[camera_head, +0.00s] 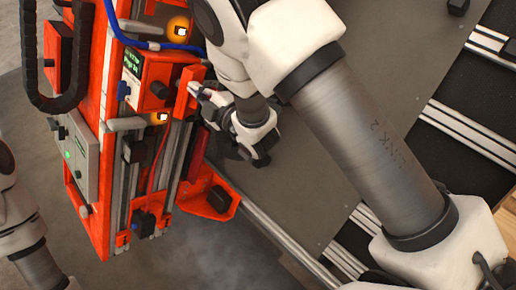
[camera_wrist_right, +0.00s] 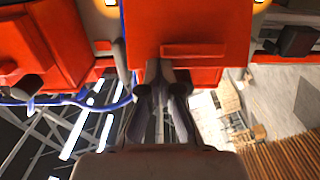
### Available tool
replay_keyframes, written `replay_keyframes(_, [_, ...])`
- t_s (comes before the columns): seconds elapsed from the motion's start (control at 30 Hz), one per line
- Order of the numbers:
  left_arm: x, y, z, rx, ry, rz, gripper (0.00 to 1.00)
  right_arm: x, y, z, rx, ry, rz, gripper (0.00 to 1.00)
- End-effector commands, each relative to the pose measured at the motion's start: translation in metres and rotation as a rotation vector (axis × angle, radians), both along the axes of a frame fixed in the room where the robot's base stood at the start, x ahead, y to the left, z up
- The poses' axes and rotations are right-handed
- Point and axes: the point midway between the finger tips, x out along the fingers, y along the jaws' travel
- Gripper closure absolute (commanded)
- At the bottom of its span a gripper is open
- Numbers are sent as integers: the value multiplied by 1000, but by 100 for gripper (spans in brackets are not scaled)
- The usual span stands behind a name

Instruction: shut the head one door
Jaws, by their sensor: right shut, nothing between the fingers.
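An orange plate (camera_head: 187,93), which looks like the head one door, stands out from the right side of the upper head unit (camera_head: 150,82). In the right wrist view a large orange panel (camera_wrist_right: 190,25) with a raised bar fills the upper middle. My right gripper (camera_head: 200,92) is shut and empty, its fingertips right at the plate's edge. In the right wrist view the fingertips (camera_wrist_right: 160,72) are at the panel's lower edge; whether they touch it I cannot tell. The door's exact angle is unclear. My left gripper is out of view; only its arm shows at lower left.
An orange gantry column (camera_head: 103,170) carries a blue hose (camera_head: 150,45), black cable chain (camera_head: 52,100) and lit amber lamps (camera_head: 160,118). An orange bracket (camera_head: 215,200) juts out below my gripper. A grey plate (camera_head: 380,60) and metal rails (camera_head: 470,150) lie to the right.

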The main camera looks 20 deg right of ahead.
Motion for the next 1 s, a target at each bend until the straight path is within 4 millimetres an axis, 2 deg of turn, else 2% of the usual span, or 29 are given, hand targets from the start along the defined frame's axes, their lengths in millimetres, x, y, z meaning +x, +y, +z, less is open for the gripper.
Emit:
replay_keyframes(0.17, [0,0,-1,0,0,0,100,3,1,-2,-1,3,1,100])
replay_keyframes(0.8, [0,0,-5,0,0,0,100,34,10,-3,2,6,-7,100])
replay_keyframes(1.0, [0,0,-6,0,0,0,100,30,7,-4,2,9,-9,100])
